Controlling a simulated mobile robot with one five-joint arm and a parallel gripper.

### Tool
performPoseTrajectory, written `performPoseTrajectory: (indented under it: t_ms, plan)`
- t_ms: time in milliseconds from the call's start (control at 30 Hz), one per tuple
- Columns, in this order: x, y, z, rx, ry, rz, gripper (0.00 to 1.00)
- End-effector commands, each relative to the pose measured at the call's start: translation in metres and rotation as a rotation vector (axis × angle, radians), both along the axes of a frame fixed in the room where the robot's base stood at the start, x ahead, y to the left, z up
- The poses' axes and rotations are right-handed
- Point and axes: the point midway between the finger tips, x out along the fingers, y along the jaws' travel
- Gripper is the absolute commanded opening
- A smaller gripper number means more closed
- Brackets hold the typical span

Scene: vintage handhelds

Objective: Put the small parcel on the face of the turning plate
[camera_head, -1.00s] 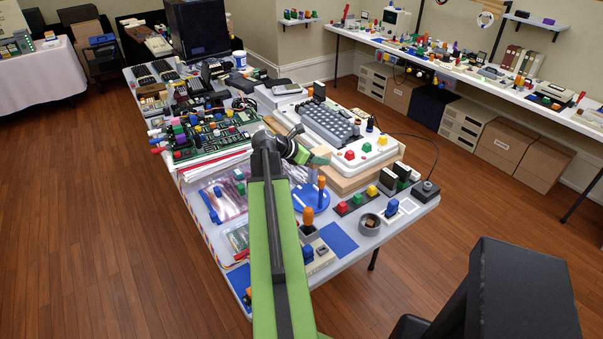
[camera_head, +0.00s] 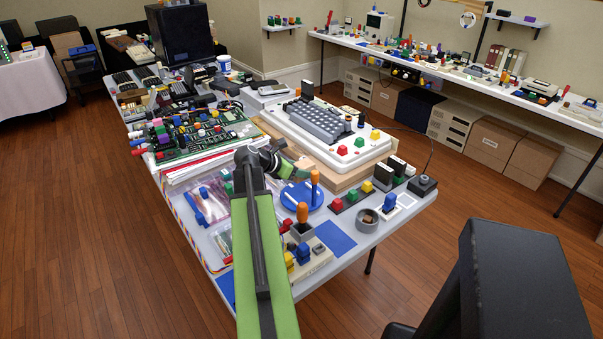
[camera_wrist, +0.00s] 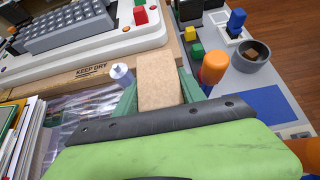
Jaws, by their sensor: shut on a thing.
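The small parcel is a plain tan block (camera_wrist: 160,80). In the wrist view my gripper (camera_wrist: 160,92) is shut on it, with a green jaw on each side. The turning plate is a blue disc (camera_head: 313,202) on the table in the head view, with an upright orange-topped peg at its right side. My gripper (camera_head: 290,168) is above the far side of the plate in the head view, where the parcel is hard to make out. In the wrist view my jaws and wrist hide most of the plate.
A large white keyboard machine (camera_head: 345,150) stands on a cardboard box marked KEEP DRY (camera_wrist: 95,72) behind the plate. An orange peg (camera_wrist: 214,66) rises close to the right jaw. A grey round cup (camera_head: 367,220) and a flat blue square (camera_head: 335,238) lie to the right.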

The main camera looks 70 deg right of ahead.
Motion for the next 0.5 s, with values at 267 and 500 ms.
performPoseTrajectory:
  t_ms: [267,500]
  plan:
    - [0.000,0.001,-0.016,-0.001,0.000,-0.001,0.00]
    - [0.000,0.001,-0.049,-0.001,0.000,-0.001,0.00]
